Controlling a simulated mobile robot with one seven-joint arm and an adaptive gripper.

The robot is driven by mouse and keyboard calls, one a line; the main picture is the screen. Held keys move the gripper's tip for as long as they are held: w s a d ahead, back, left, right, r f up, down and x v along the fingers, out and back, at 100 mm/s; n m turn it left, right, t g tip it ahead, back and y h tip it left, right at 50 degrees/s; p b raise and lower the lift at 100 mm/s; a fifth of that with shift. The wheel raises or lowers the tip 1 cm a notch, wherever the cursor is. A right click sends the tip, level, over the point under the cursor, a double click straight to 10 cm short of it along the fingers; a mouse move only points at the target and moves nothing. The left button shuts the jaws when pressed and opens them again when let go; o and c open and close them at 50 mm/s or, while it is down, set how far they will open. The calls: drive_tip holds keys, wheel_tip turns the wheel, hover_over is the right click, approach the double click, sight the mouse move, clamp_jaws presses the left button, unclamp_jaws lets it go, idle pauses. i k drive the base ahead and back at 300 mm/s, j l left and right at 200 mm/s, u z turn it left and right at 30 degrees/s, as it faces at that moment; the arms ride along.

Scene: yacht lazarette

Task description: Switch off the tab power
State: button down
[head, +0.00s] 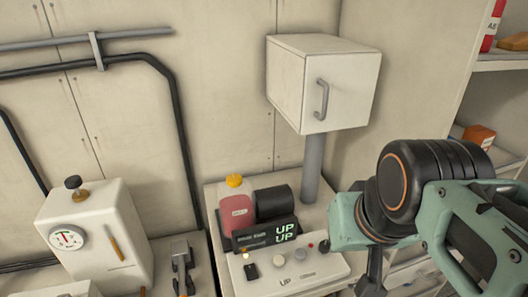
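A white control panel (322,268) marked "UP" sits on the counter at the lower middle of the head view. A black display unit (262,238) behind it shows "UP" twice in green. The panel carries a black switch (251,271), a small pale lit spot, two pale round knobs (289,257), a small red spot (310,245) and a dark round part (323,247) beside my arm. I cannot tell which control is the tab power. My gripper (370,278) is right of the panel, partly hidden by my wrist and cut off by the frame; its opening cannot be judged.
A red bottle with a yellow cap (236,205) and a black cylinder (273,202) stand behind the display. A white cabinet (343,88) on a grey post overhangs the counter. A white gauge box (90,235) stands left. Shelves (500,62) are at right.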

sight(250, 271)
drive_tip(key=u, duration=0.75)
drive_tip(key=j+z, duration=0.2)
drive_tip(key=l+z, duration=0.1)
drive_tip(key=j+u, duration=0.1)
drive_tip(key=i+j, duration=0.05)
